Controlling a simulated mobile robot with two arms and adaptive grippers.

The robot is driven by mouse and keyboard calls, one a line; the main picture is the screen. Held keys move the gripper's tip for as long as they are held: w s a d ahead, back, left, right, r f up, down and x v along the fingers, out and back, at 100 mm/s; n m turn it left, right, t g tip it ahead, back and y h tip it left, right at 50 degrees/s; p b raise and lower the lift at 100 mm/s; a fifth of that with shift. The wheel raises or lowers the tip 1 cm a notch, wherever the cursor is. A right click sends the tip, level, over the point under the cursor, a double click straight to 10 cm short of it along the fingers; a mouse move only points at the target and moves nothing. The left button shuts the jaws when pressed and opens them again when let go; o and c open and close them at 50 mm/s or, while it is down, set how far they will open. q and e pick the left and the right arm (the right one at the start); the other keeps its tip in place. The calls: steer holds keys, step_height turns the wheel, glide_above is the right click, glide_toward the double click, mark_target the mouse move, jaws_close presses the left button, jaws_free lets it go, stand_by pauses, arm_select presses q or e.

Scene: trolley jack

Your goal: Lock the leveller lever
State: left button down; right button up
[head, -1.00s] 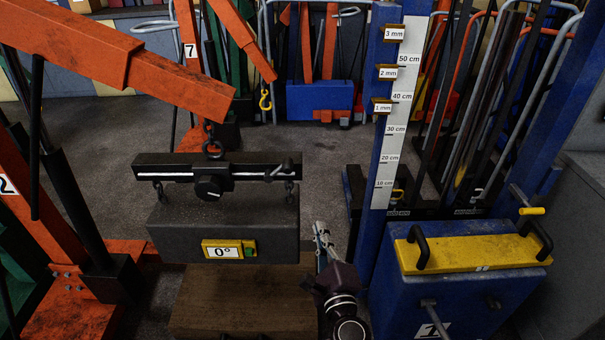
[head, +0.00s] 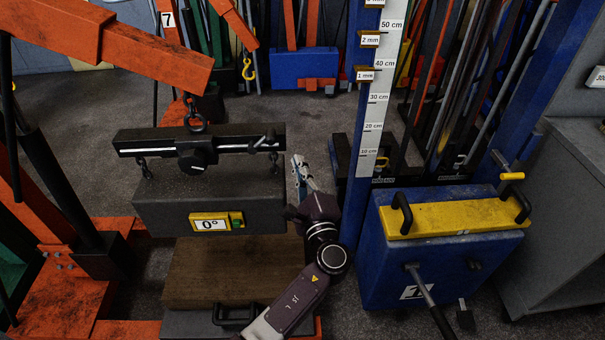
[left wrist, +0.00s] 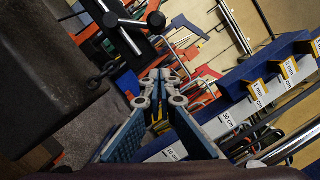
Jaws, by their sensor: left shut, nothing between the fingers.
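The black leveller bar (head: 240,138) hangs from the orange crane's hook and chain (head: 195,115). It has a round knob (head: 197,160) at its middle and a small lever (head: 265,142) near its right end. Short chains link it to a dark grey block (head: 165,207) with a yellow "0°" display (head: 216,222). My left gripper (head: 297,160) is shut and empty, just right of the block and the bar's end, apart from the lever in the picture. My right gripper is not in view.
A brown wooden block (head: 225,270) stands below the hanging block. A blue cabinet with a yellow handled plate (head: 460,217) and a blue post with a centimetre scale (head: 375,110) stand to the right. Grey floor is open behind the bar.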

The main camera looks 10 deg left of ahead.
arm_select(q)
steer(key=a+r+p, duration=0.1)
steer(key=w+a+p, duration=0.1)
steer(key=a, duration=0.1)
steer(key=w+a+r, duration=0.1)
steer(key=shift+a+r+p, duration=0.3)
steer(key=shift+a+p, duration=0.1)
steer(key=shift+a+r, duration=0.1)
